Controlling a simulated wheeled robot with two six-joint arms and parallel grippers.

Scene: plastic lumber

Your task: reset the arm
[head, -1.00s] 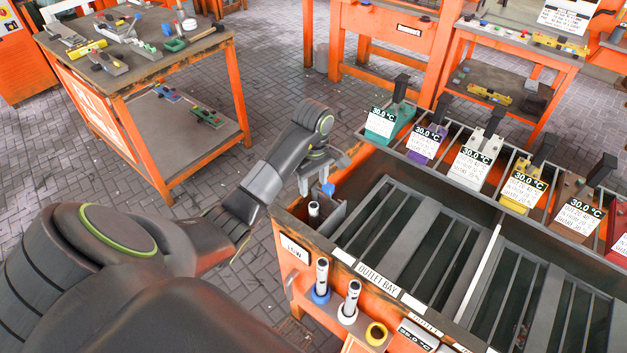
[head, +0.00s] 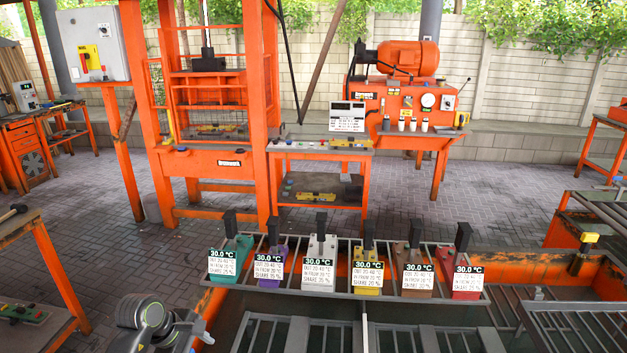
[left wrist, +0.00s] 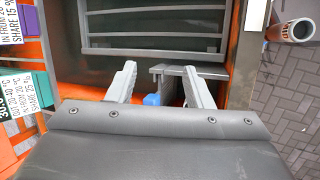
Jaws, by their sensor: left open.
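My left arm shows at the bottom left of the head view, its wrist low beside the orange trough bench. In the left wrist view my left gripper (left wrist: 159,78) has its two grey fingers spread apart with nothing held between them. The fingers point over the grey metal bay, and a small blue knob (left wrist: 152,99) shows between them, lower in the picture. I cannot tell how far below the fingers it lies. My right gripper is in neither view.
A rack along the bench holds teal (head: 231,250), purple (head: 271,263), white (head: 318,264), yellow (head: 368,271), brown (head: 417,271) and red (head: 465,281) labelled levers. An orange press frame (head: 215,165) and a motor machine (head: 405,90) stand behind.

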